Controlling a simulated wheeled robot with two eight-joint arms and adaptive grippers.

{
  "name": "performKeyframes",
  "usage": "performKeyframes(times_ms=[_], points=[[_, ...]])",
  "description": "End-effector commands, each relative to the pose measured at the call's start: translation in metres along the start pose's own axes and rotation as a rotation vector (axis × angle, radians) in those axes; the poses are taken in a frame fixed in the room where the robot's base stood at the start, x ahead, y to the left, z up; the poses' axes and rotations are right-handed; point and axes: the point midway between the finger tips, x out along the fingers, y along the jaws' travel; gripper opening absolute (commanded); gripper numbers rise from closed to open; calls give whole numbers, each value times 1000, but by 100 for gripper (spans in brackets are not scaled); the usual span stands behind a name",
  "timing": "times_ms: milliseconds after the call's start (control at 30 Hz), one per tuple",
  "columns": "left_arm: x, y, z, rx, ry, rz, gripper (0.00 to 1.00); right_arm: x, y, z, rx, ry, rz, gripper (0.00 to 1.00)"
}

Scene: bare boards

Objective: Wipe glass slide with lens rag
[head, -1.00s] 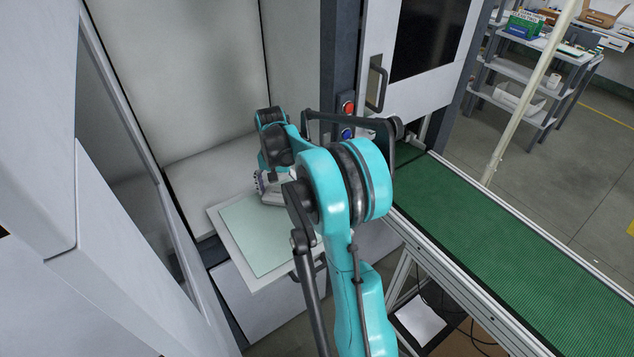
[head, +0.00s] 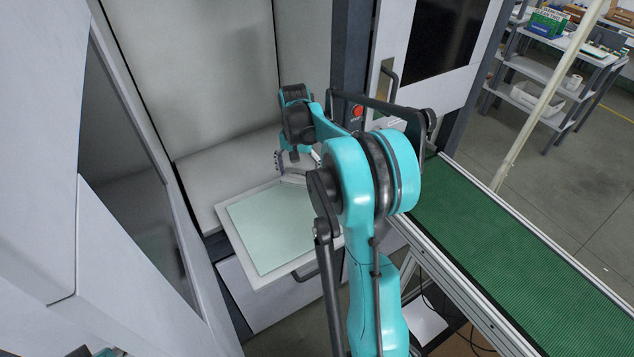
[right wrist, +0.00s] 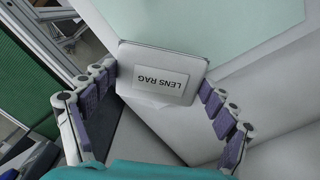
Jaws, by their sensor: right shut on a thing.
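The glass slide (head: 268,228) is a pale green sheet lying on a white pull-out tray (head: 233,237); part of it also shows at the top of the right wrist view (right wrist: 225,22). The lens rag (right wrist: 190,60) is a pale, flat block with a "LENS RAG" label, which reads upside down. My right gripper (right wrist: 157,77) is shut on it, one finger at each side. In the head view the right gripper (head: 290,163) is at the slide's far edge, partly hidden by my arm. I cannot tell whether the rag touches the slide.
The tray sits in front of a white cabinet recess (head: 205,80), with a grey panel (head: 135,215) close on the left. A green conveyor (head: 510,265) runs along the right. A red button (head: 357,111) is on the dark post behind my arm.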

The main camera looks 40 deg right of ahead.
Motion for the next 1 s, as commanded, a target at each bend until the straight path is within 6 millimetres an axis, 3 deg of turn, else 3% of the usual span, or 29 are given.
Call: performKeyframes(times_ms=[300,1000], points=[[-16,0,-12,0,0,0,33,-29,0,1,-4,0,0,58],[-16,0,-12,0,0,0,33,-30,0,1,-4,0,0,58]])
